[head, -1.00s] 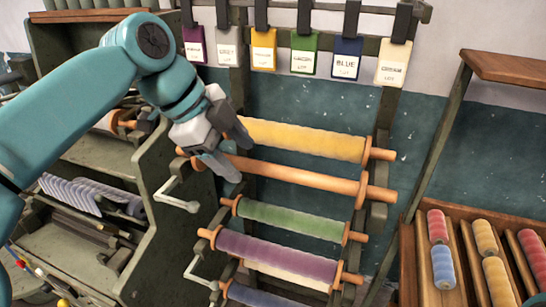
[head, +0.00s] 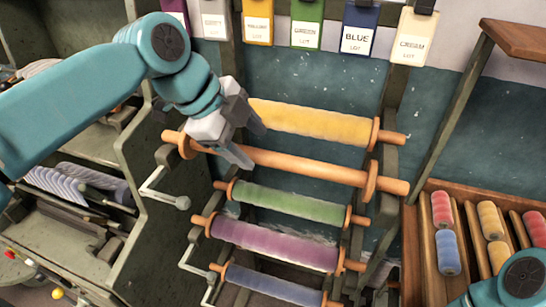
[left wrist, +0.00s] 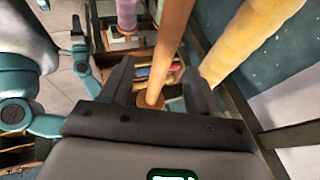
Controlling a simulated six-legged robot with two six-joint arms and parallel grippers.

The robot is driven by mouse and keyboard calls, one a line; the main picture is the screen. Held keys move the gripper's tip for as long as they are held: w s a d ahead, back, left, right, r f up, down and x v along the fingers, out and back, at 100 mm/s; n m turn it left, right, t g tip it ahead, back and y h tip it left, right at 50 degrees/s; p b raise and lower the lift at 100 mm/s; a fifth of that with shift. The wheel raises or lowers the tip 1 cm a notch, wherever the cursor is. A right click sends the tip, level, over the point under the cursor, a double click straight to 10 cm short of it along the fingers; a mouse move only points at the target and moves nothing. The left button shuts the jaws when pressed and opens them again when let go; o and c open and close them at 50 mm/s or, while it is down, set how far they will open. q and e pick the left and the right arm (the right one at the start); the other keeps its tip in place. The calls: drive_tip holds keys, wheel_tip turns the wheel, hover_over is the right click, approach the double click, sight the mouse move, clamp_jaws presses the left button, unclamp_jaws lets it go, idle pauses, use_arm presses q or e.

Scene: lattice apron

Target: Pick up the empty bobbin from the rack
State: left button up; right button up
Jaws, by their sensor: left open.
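The empty bobbin (head: 310,168) is a bare wooden rod with round end flanges. It lies across the rack (head: 392,150), below a yellow-wound bobbin (head: 310,121) and above a green one (head: 290,203). My left gripper (head: 252,145) is open at the left part of the empty bobbin, one finger above it and one below in the picture. In the left wrist view the bare rod (left wrist: 166,55) runs between the spread fingers (left wrist: 156,72); I cannot tell whether they touch it.
A purple bobbin (head: 275,244) and a blue one (head: 275,286) sit lower on the rack. A crank handle (head: 165,190) sticks out at left. Colored lot cards (head: 306,28) hang above. A wooden tray (head: 424,235) of small spools stands at right.

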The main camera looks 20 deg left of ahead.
sight(262, 155)
use_arm(q)
drive_tip(key=shift+w+d+f, duration=0.1)
drive_tip(key=shift+w+f, duration=0.5)
drive_tip(key=shift+f, duration=0.3)
drive_tip(key=shift+w+d+f, duration=0.1)
drive_tip(key=shift+d+f, duration=0.15)
drive_tip(key=x, duration=0.2)
drive_tip(key=p+x, duration=0.1)
drive_tip(key=x, duration=0.1)
drive_tip(key=shift+w+f, duration=0.3)
drive_tip(key=shift+w, duration=0.1)
drive_tip(key=shift+s+d+r, duration=0.15)
drive_tip(key=shift+s+r, duration=0.05)
drive_tip(key=shift+s, duration=0.1)
drive_tip(key=shift+c, duration=0.5)
drive_tip(key=shift+f, duration=0.1)
clamp_jaws()
